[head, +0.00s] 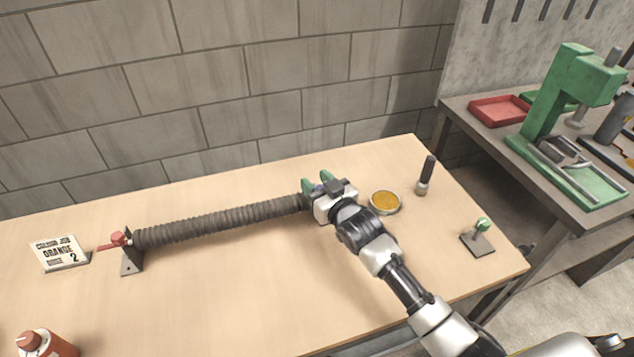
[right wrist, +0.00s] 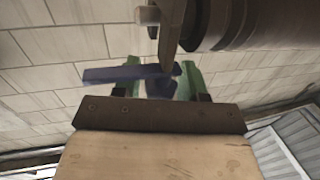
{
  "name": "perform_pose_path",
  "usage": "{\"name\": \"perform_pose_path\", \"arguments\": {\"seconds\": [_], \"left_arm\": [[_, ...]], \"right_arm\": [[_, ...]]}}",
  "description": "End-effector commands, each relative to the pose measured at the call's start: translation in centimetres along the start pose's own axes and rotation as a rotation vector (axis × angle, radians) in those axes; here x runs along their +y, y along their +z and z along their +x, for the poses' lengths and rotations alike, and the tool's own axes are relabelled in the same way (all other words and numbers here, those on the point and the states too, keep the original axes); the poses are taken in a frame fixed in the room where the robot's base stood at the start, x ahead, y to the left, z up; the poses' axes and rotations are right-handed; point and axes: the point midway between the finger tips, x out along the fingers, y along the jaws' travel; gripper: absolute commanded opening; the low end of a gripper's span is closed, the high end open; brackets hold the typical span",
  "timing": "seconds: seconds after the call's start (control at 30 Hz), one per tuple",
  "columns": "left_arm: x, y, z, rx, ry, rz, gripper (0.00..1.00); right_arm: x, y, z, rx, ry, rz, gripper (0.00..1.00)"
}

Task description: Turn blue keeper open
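The blue keeper (right wrist: 110,74) is at the right end of the grey ribbed tube (head: 220,219). In the right wrist view its long flat arm points left, with a blue block between my fingers. My right gripper (head: 316,181) has green fingers, which stand apart on either side of the keeper's hub; it also shows in the right wrist view (right wrist: 160,80). I see no clear grip on the keeper. In the head view my gripper mostly hides the keeper and the tube's right end. My left gripper is not in view.
A red keeper (head: 121,238) sits on the bracket (head: 131,263) at the tube's left end. A sign (head: 60,253) reads "ORANGE 2". A yellow-filled dish (head: 385,202), a dark-handled tool (head: 426,176) and a green-knobbed stand (head: 479,238) are on the right. The table's front middle is clear.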

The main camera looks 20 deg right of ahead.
Motion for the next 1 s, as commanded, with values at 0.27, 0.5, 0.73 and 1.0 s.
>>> {"name": "perform_pose_path", "arguments": {"seconds": [0.27,0.5,0.73,1.0], "left_arm": [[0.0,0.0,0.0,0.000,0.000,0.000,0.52],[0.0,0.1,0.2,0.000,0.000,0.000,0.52],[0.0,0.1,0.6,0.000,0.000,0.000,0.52],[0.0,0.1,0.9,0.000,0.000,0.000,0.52]], "right_arm": [[0.0,0.1,0.0,-0.002,0.000,0.000,0.52],[0.0,0.3,-1.7,-0.004,0.000,0.001,0.52],[0.0,0.3,-6.4,-0.005,0.000,0.001,0.52],[0.0,0.2,-10.3,-0.002,0.000,0.001,0.52]]}}
